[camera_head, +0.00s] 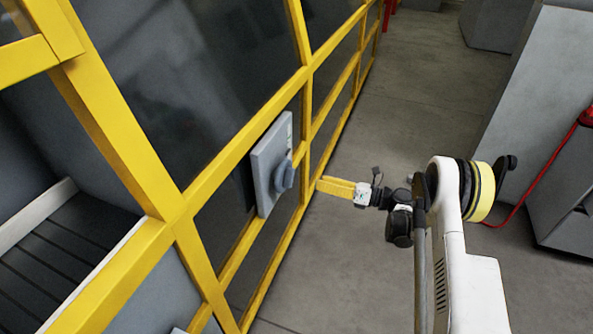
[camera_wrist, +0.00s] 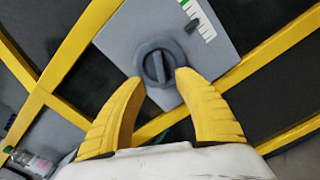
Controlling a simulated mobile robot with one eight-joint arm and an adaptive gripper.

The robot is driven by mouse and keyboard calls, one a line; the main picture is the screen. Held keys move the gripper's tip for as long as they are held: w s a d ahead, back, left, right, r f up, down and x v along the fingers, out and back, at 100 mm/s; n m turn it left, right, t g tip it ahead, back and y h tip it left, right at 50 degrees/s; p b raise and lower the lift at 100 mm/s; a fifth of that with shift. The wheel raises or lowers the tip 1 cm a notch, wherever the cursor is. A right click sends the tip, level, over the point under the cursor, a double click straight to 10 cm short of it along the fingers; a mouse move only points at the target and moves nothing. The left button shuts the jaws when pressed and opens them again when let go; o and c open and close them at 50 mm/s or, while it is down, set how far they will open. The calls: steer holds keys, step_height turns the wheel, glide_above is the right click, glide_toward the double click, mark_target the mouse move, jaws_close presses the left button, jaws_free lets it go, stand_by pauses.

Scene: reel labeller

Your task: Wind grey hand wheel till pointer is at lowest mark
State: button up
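The grey hand wheel (camera_wrist: 158,66) is a round knob with a raised bar across it, on a grey panel (camera_wrist: 118,42). In the head view the wheel (camera_head: 284,177) sticks out from the panel (camera_head: 263,165) on the yellow frame. A white scale (camera_wrist: 203,20) with dark ticks and a green end lies beside the wheel. A small dark pointer (camera_wrist: 192,26) stands near the scale's middle; its exact mark is too small to read. My gripper (camera_wrist: 158,79) is open and empty, its yellow fingertips apart at the wheel's near side. In the head view my gripper (camera_head: 320,184) is right of the wheel, with a gap.
Yellow frame bars (camera_head: 230,157) with dark panes surround the panel. A clear bottle (camera_wrist: 33,163) shows at lower left in the wrist view. The grey floor (camera_head: 385,110) is open behind my arm. A grey cabinet (camera_head: 525,105) and a red cable (camera_head: 540,172) are at right.

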mark_target(293, 175)
steer(key=b+x, duration=0.3)
steer(key=x, duration=0.7)
steer(key=shift+a, duration=0.1)
steer(key=shift+s, duration=0.1)
jaws_close()
